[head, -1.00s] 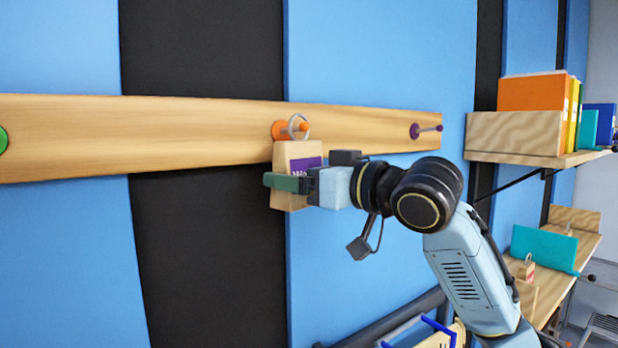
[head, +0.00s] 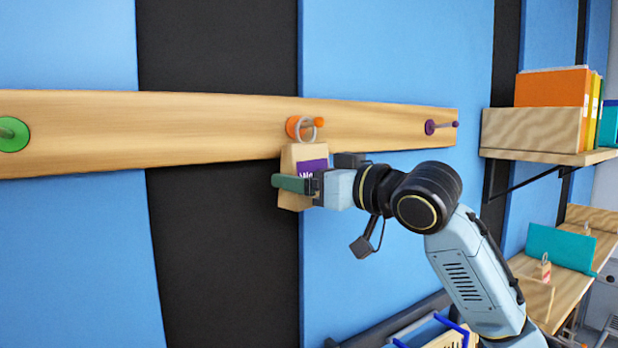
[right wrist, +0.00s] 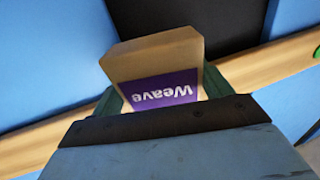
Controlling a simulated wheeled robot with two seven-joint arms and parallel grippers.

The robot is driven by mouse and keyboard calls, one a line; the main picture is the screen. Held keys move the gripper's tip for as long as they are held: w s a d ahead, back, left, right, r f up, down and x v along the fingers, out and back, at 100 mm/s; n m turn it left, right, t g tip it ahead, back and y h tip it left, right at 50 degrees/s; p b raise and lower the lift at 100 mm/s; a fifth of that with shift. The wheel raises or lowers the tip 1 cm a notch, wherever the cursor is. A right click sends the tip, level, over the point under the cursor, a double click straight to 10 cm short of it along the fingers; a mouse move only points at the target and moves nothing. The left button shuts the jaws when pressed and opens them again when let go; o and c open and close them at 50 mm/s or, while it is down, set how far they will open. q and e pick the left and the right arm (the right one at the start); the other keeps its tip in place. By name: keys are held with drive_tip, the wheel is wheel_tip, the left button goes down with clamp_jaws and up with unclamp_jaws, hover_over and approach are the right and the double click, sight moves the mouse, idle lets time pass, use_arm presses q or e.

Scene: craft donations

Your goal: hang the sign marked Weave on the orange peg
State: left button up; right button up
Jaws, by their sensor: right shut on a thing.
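The sign marked Weave (head: 290,163) is a tan tag with a purple label and a ring (head: 306,131) at its top. The orange peg (head: 295,127) sticks out of the wooden rail. The ring appears to be around the peg, between its base and its orange tip, and the tag hangs below, close to the wall. My right gripper (head: 299,182) is shut on the sign's lower part. In the right wrist view the sign (right wrist: 155,62) stands between the fingers with its word upside down; the ring is hidden there. My left gripper is out of view.
The wooden rail (head: 210,120) also carries a green peg (head: 12,134) at left and a purple peg (head: 440,127) at right. A shelf (head: 550,155) with folders (head: 553,88) is at the right. A lower shelf (head: 575,285) holds a teal item (head: 560,248).

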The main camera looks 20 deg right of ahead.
drive_tip(key=o, duration=0.9)
